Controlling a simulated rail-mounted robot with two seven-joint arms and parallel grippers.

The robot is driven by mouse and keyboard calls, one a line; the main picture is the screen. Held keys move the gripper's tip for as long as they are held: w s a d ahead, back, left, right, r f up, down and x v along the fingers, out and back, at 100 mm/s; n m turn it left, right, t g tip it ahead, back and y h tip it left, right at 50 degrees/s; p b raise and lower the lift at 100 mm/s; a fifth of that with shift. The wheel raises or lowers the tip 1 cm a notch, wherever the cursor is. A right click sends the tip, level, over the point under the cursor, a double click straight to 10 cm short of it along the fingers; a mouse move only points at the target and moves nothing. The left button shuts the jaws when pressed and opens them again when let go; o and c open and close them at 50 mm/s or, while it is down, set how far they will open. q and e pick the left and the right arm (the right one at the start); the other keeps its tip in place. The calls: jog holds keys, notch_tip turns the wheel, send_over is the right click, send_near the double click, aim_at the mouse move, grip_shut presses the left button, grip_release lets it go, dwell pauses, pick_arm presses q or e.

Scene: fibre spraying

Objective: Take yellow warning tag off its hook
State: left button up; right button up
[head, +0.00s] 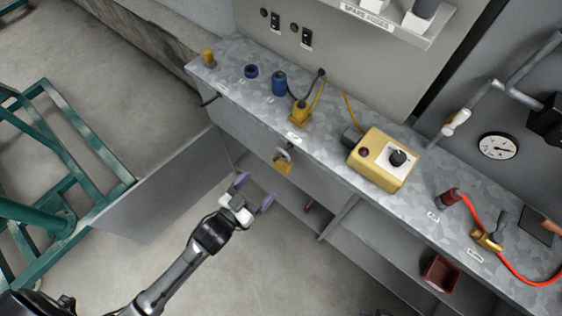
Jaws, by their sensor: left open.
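A small yellow piece (283,167) hangs from a grey ring-like fitting on the front face of the metal bench, below a white label. It looks like the yellow warning tag, though it is too small to read and its hook is hard to make out. My left gripper (256,190) is open and empty, just below and to the left of the yellow piece, apart from it. Its two purple-tipped fingers are spread. My right gripper is not in view.
The metal bench (232,66) carries a yellow control box (383,159), a blue plug (279,84), a yellow connector (300,114) and a red hose (481,220). An open cabinet door (155,192) stands left of my gripper. Green framing (50,225) stands further left.

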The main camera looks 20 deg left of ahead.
aim_at(280, 165)
pick_arm(q)
jog(key=x, duration=0.4)
jog(key=shift+w+b, duration=0.25)
jog(key=shift+b, duration=0.1)
jog(key=shift+w+d, duration=0.25)
jog(key=shift+w, duration=0.4)
jog(key=shift+b+x, duration=1)
jog(key=shift+x, duration=1.55)
jog(key=shift+d+f, duration=0.15)
jog(key=shift+c, duration=0.4)
jog(key=c, duration=0.9)
jog(key=shift+c, duration=0.3)
